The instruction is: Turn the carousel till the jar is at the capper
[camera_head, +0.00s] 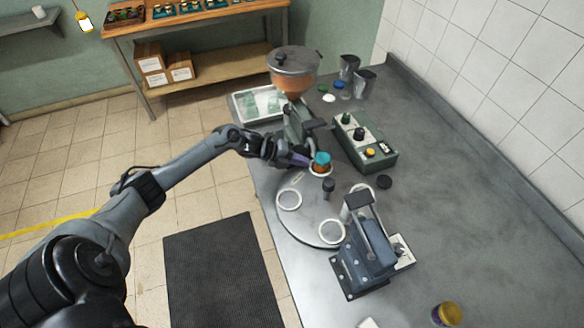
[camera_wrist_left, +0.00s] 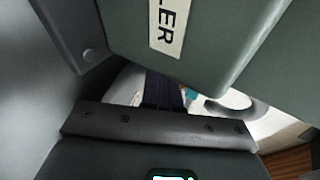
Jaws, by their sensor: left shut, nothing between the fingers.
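The carousel (camera_head: 309,213) is a round grey plate on the bench with white ring seats and a dark upright knob (camera_head: 328,187). The jar (camera_head: 321,163), orange below and teal on top, sits in the seat at the plate's far side. The capper (camera_head: 371,246), a blue-grey machine, stands at the plate's near right edge, away from the jar. My left gripper (camera_head: 301,160) is shut and empty just left of the jar; I cannot tell whether it touches. In the left wrist view, dark fingers (camera_wrist_left: 165,90) and a sliver of teal show below a green housing. My right gripper is out of view.
The filler (camera_head: 296,84) with its orange hopper stands close beyond my left gripper; its green housing (camera_wrist_left: 200,45) crowds the wrist view. A green control box (camera_head: 363,141) stands right of the jar. The bench at the right is mostly clear.

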